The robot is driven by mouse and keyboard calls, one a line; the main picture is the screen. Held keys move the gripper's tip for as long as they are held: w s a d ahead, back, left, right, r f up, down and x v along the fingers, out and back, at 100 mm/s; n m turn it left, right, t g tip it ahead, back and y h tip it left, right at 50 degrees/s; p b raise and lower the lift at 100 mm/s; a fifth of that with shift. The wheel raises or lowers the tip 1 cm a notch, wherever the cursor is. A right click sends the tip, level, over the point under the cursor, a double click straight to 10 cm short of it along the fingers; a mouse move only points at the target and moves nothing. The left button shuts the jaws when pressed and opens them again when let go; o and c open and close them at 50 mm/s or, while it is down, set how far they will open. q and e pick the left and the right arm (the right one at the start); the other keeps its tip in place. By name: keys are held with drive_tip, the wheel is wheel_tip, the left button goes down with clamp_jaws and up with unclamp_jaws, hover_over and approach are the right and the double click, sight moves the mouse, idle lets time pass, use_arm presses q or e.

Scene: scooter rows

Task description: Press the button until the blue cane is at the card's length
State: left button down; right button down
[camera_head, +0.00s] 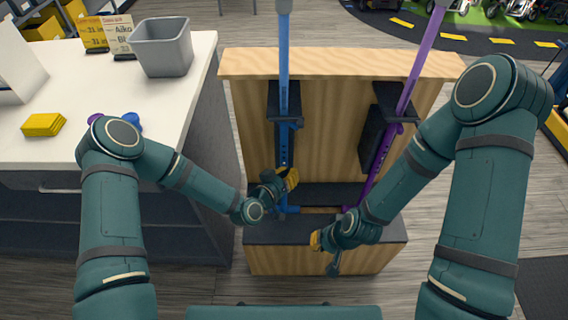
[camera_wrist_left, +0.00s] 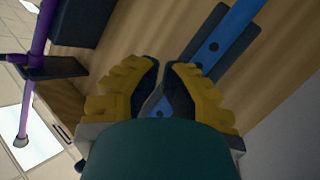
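The blue cane (camera_head: 284,60) stands upright in the wooden stand, and a row of small holes runs down its lower tube. In the left wrist view the blue cane (camera_wrist_left: 238,18) runs diagonally behind my fingers, with a round dark spot on it. My left gripper (camera_head: 292,179) is at the cane's lower end; in its wrist view the yellow fingertips (camera_wrist_left: 164,66) are close together with a narrow gap. Whether they touch the cane is unclear. My right gripper (camera_head: 316,241) is low in front of the stand, its fingers partly hidden. Two cards (camera_head: 122,36) stand on the white table; their text is only partly legible.
A purple cane (camera_head: 425,50) leans in the wooden stand (camera_head: 340,65) to the right; it also shows in the left wrist view (camera_wrist_left: 42,30). On the white table (camera_head: 90,75) are a grey bin (camera_head: 163,50), a yellow stack (camera_head: 43,124) and small purple and blue pieces.

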use_arm(q)
drive_tip(key=shift+s, duration=0.1)
drive_tip(key=s, duration=0.5)
idle(0.3)
drive_tip(key=shift+w, duration=0.1)
idle(1.2)
drive_tip(key=s+a+f+n+g+y, duration=0.1)
drive_tip(key=s+a+f+g+y, duration=0.1)
drive_tip(key=s+a+g, duration=0.3)
drive_tip(key=s+a+f+n+g+y, duration=0.2)
drive_tip(key=s+a+g, duration=0.3)
drive_tip(key=s, duration=0.5)
drive_tip(key=shift+s+a+f+n+y, duration=0.15)
drive_tip(key=shift+a+n+y, duration=0.15)
drive_tip(key=shift+a+y, duration=0.4)
drive_tip(key=shift+a, duration=0.1)
